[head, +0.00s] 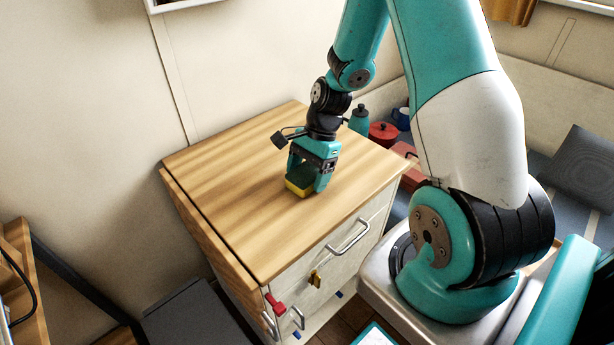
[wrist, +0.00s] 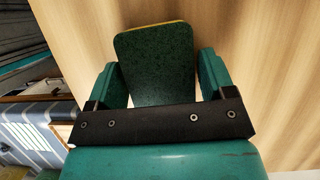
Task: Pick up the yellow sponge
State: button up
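The yellow sponge (head: 298,187) is on the wooden cabinet top, with its yellow edge showing low between my gripper's fingers in the head view. In the wrist view the sponge (wrist: 155,65) shows a dark green scouring face and a thin yellow rim at its far end. My gripper (head: 308,182) points down over it, with one finger on each side. In the wrist view, my gripper's fingers (wrist: 162,78) stand wide, and a narrow gap shows between the sponge and the right finger. Contact at the left finger is unclear.
The wooden cabinet top (head: 235,175) is otherwise bare. Drawers with metal handles (head: 348,236) are on its front, and red (head: 275,304) and yellow (head: 315,279) items hang there. Behind the cabinet are a teal bottle (head: 360,120), a red pot (head: 383,134) and a blue mug (head: 402,118).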

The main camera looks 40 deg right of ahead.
aim_at(307, 172)
jog(key=c, duration=0.6)
jog(key=shift+o, duration=0.2)
notch_tip(307, 172, up, 20)
jog(key=p, duration=0.3)
jog(key=shift+p, duration=0.35)
